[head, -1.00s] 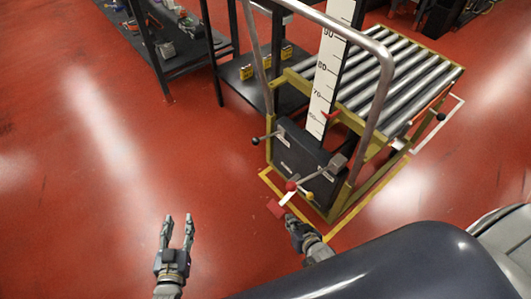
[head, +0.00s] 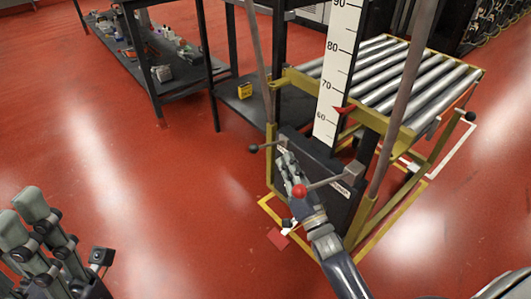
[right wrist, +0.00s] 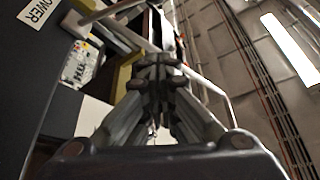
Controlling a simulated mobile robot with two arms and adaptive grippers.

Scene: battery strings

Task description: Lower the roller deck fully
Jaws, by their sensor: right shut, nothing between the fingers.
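The roller deck (head: 408,82) is a yellow-framed bed of steel rollers on a cart. Its red pointer (head: 343,109) sits a little above the 60 mark on the white scale (head: 336,72). A lever with a red ball knob (head: 299,191) reaches out from the dark housing (head: 325,172) below the scale. My right gripper (head: 284,153) is shut and empty in front of the housing, with its wrist beside the red knob; contact is unclear. Its closed fingers show in the right wrist view (right wrist: 157,72). My left gripper (head: 22,212) is open and empty at the lower left.
A black-knobbed handle (head: 253,149) sticks out left of the housing. The cart's upright handle (head: 405,95) stands in front of the deck. A dark shelf table (head: 150,60) with small items is at the back left. Red floor is clear at left.

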